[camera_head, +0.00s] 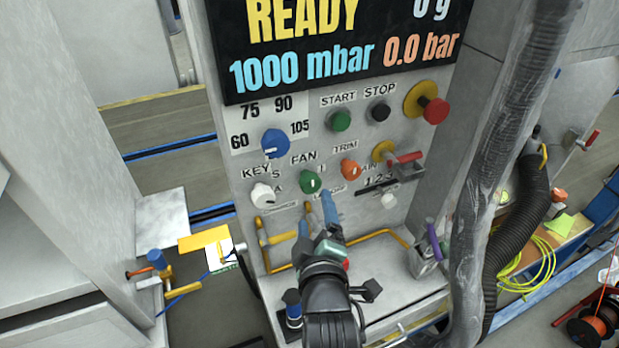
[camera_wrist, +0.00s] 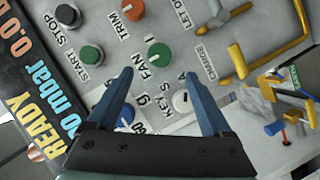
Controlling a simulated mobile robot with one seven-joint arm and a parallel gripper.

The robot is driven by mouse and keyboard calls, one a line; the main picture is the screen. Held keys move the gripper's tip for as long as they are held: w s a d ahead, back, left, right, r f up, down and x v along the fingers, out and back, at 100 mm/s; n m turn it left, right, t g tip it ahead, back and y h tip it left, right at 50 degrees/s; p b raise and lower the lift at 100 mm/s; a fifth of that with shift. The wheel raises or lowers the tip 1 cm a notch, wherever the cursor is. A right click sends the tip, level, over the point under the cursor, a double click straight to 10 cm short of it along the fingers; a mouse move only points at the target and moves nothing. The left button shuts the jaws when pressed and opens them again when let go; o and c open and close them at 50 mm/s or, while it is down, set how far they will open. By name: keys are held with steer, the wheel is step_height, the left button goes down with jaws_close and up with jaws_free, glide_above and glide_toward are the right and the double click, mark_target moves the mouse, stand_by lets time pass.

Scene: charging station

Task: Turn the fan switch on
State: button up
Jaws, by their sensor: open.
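The fan switch is a green rotary knob (camera_head: 310,182) under the FAN label on the grey control panel (camera_head: 240,190). In the wrist view the green knob (camera_wrist: 158,54) has a pale pointer line and sits just beyond the fingertips, roughly centred between them. My gripper (camera_head: 315,208) has blue fingers and is in front of the panel, just below the knob in the head view. In the wrist view my gripper (camera_wrist: 157,74) is open with nothing between its fingers. Whether a fingertip touches the panel or knob cannot be told.
A white key knob (camera_head: 263,195), a blue dial (camera_head: 274,143) and an orange trim knob (camera_head: 350,170) surround the fan knob. A red-handled valve (camera_head: 405,158) is to the right. Yellow rails (camera_head: 262,245) stick out below. A thick black hose (camera_head: 520,220) hangs at right.

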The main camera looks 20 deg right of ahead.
mark_target(311, 187)
steer(key=p+x, duration=0.1)
steer(key=x, duration=0.9)
steer(key=shift+w+f, duration=0.1)
steer(key=shift+w, duration=0.2)
jaws_close()
